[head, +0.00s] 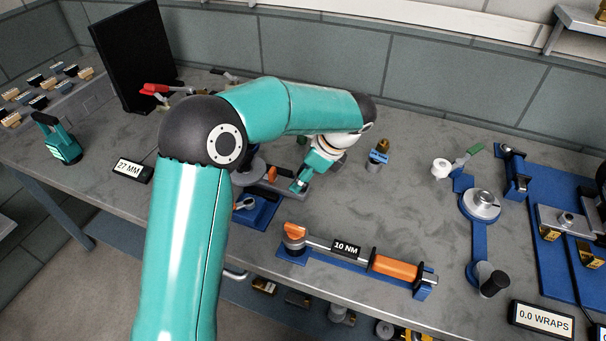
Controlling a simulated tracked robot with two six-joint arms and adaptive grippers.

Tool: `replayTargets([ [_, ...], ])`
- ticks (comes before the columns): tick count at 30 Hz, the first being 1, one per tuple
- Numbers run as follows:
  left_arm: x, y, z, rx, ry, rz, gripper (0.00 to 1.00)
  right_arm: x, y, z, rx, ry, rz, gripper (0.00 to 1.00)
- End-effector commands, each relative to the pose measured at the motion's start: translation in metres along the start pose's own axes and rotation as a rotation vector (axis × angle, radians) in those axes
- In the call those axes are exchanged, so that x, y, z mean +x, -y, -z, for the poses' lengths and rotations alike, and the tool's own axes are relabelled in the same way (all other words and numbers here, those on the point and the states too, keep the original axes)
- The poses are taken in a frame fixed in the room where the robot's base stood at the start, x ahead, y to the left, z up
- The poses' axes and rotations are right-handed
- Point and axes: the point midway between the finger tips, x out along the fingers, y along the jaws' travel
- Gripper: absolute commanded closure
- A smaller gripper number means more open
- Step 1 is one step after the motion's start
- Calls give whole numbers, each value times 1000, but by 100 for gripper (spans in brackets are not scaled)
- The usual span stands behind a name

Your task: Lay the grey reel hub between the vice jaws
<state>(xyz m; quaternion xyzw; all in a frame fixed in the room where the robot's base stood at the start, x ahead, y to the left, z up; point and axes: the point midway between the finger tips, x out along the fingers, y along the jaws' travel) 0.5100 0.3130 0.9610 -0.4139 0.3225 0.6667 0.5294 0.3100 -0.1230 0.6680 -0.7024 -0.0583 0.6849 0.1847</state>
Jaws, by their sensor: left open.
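My left gripper (300,184) is open, low over the bench in the middle of the head view. Its fingertips are close to a grey, bar-like part of a blue-based fixture (257,212); I cannot tell whether they touch it. The fixture may be the vice, but my left arm covers much of it, and its jaws are not clear. A grey disc (253,168) shows partly behind my arm; it may be the reel hub. Another grey round hub (483,203) sits on a blue crank-like stand at the right. My right gripper is not in view.
An orange-handled torque wrench (395,267) marked 10 NM lies on a blue rack in front. A small blue stand (377,160), a white spool (441,167) and a 0.0 WRAPS display (542,319) are to the right. The bench between the wrench and the spool is clear.

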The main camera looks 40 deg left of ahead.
Motion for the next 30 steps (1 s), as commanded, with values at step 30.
replayTargets([
  [30,-118,1,1,0,-1,0,44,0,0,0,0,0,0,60],
])
